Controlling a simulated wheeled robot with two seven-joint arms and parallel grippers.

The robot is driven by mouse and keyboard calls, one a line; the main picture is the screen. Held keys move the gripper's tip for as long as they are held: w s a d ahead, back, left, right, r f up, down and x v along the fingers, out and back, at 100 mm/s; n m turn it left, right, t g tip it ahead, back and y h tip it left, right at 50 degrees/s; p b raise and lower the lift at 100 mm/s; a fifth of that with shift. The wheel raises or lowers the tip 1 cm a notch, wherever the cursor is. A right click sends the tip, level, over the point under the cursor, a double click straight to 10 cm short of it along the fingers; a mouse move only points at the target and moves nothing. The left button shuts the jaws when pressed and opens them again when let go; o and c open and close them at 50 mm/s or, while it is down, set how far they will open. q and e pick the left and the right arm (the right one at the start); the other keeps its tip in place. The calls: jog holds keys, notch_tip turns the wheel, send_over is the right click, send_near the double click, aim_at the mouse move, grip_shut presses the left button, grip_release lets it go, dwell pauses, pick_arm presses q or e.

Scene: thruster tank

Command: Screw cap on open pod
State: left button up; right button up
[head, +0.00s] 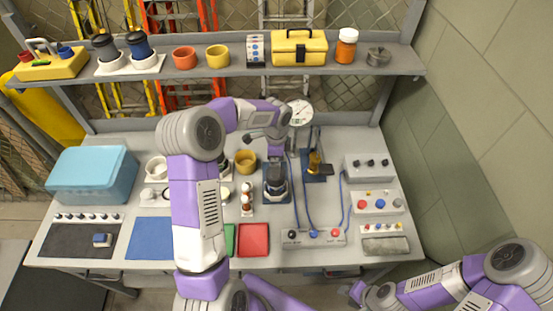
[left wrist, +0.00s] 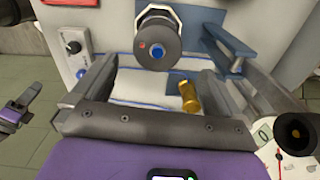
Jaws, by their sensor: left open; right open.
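My left gripper (head: 275,154) is open, pointing down just above a dark grey cylinder (head: 275,184), which looks like the pod, standing on a blue plate. In the left wrist view the open fingers of the left gripper (left wrist: 165,72) lie on either side of the view, and the cylinder's round grey end (left wrist: 158,42), with a red mark and a blue mark, shows between and beyond them. I cannot tell whether they touch it, or whether this end is a cap. My right gripper (head: 366,293) is open and empty at the lower right, off the bench.
A brass fitting (head: 314,162) on a blue plate and a dial gauge (head: 299,112) stand close to the left gripper. A yellow ring (head: 246,160) is left of the cylinder. Blue cables run to a control box (head: 316,238). A shelf (head: 220,72) crosses behind.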

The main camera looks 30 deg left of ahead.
pick_arm(q)
jog(key=n, duration=0.5)
jog(key=shift+r, duration=0.15)
jog(key=n, duration=0.5)
jog(key=shift+f+p, duration=0.5)
jog(key=shift+f, duration=3.3)
jog(key=c, duration=1)
jog(key=o, duration=0.3)
jog(key=shift+d, duration=0.1)
jog(key=shift+c, duration=1)
